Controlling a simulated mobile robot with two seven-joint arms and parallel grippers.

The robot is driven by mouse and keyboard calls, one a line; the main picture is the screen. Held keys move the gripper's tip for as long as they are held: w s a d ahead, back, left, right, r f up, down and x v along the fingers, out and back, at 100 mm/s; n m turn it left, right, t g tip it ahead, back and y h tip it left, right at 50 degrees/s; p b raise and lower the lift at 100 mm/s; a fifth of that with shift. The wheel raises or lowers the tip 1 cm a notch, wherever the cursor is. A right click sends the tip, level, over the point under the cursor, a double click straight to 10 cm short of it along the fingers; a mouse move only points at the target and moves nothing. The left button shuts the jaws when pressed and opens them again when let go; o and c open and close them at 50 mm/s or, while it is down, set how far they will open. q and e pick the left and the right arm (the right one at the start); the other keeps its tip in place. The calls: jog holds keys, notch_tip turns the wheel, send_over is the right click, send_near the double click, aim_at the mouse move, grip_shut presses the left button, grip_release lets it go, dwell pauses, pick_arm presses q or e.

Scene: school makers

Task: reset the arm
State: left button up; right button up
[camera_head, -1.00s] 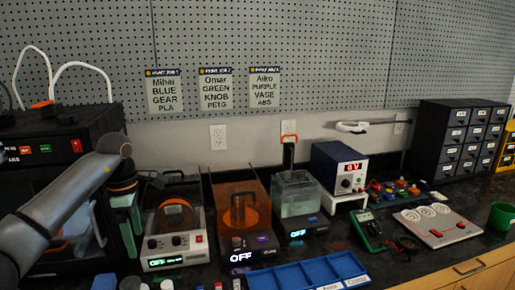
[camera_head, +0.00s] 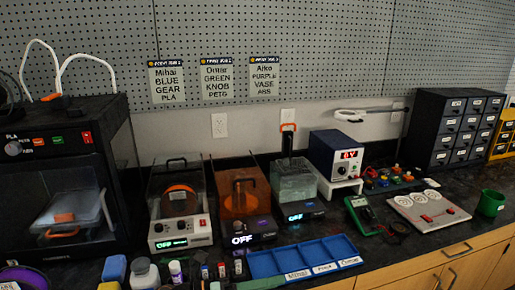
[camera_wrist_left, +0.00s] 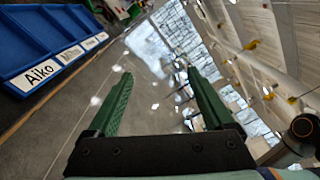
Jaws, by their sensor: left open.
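My left gripper (camera_wrist_left: 158,75) shows in the left wrist view with its two green fingers spread apart and nothing between them. In the head view only a small green part of it (camera_head: 262,283) shows at the bottom edge, just in front of the blue tray (camera_head: 262,262). The tray also shows at the upper left of the wrist view (camera_wrist_left: 12,62), beside the fingers and apart from them, with a label reading Aiko. The rest of my left arm is out of the head view. My right gripper is in neither view.
A black 3D printer (camera_head: 60,150) stands at the left. Several machines line the counter, including one with an orange spool (camera_head: 180,240) and a power supply (camera_head: 338,160). Bottles (camera_head: 144,272) stand along the front edge. A green cup (camera_head: 491,203) is at the right.

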pick_arm(q)
jog(key=s+a+f+n+t+y+p, duration=0.15)
jog(key=a+f+n+t+y, duration=0.35)
jog(key=n, duration=0.7)
jog(key=s+a+f+n+t+y+p, duration=0.15)
jog(key=a+n+t+y, duration=0.45)
jog(key=n, duration=0.7)
jog(key=s+a+f+n+g+y, duration=0.2)
jog(key=s+f+n, duration=0.4)
jog(key=s, duration=0.3)
jog(key=s+a+f+n+g+y, duration=0.2)
jog(key=s+a+f+n+g, duration=0.2)
jog(key=s+a+f+n, duration=0.2)
jog(key=s+f, duration=0.2)
jog(key=s, duration=0.1)
jog(key=shift+n, duration=0.4)
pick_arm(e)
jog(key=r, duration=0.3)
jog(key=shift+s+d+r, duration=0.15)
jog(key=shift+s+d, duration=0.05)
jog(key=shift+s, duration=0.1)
